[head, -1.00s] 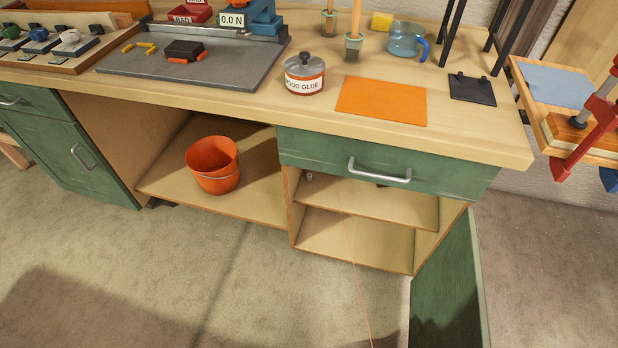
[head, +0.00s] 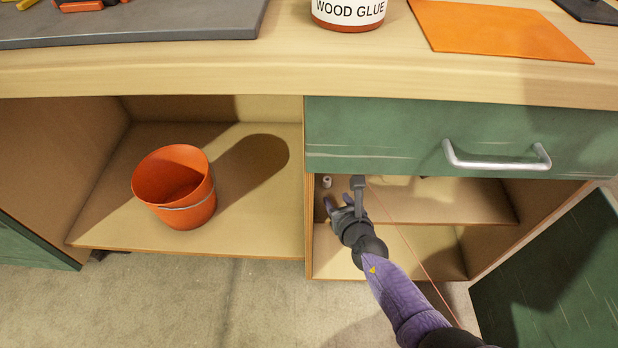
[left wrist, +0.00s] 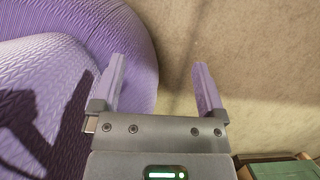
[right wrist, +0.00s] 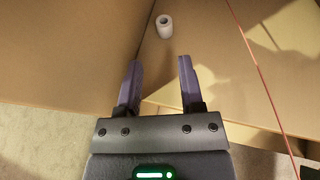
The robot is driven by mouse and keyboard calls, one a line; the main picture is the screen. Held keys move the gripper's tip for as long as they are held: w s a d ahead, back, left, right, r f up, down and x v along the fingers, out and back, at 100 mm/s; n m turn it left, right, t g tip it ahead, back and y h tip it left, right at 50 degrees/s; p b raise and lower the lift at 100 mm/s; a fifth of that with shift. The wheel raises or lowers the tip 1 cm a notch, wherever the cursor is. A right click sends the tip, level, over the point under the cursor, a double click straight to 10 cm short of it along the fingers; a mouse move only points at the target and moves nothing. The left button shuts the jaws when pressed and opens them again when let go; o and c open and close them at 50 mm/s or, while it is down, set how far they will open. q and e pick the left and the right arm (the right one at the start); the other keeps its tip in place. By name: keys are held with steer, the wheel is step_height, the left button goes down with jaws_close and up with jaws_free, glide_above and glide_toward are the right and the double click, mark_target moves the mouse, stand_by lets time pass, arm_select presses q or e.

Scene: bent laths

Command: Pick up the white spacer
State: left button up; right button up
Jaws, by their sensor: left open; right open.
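The white spacer (head: 327,182) is a small white hollow cylinder on the upper shelf (head: 450,197) of the open cabinet, near its left wall. In the right wrist view the spacer (right wrist: 165,26) stands beyond the fingertips, apart from them, with its hole facing up. My right gripper (head: 342,196) reaches into the cabinet front, open and empty; its fingers also show in the right wrist view (right wrist: 159,75). My left gripper (left wrist: 160,75) is open and empty over the floor, beside a purple part of my own body. It is outside the head view.
A thin red line (head: 415,258) slants down from the shelf, right of my right arm. A green drawer (head: 400,140) hangs above the shelf. The cabinet's left wall (right wrist: 65,45) is close to the right gripper. An orange bucket (head: 160,185) stands in the left bay; a green door (head: 555,275) stands open at right.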

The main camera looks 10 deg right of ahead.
mark_target(328, 181)
arm_select(q)
steer(key=s+d+f+b, duration=0.1)
steer(key=s+f+b, duration=0.2)
arm_select(e)
steer(key=x, duration=0.4)
steer(key=shift+d+f, duration=0.15)
steer(key=shift+f, duration=0.05)
steer(key=shift+b+x, duration=0.9)
steer(key=shift+x, duration=0.25)
steer(key=shift+b+x, duration=1.05)
steer(key=shift+x, duration=0.2)
steer(key=shift+w+d+r, duration=0.1)
steer(key=shift+w+r, duration=0.05)
steer(key=shift+r, duration=0.1)
arm_select(q)
steer(key=w, duration=1.3)
steer(key=shift+f, duration=0.2)
arm_select(e)
steer(key=shift+c, duration=0.3)
jaws_close()
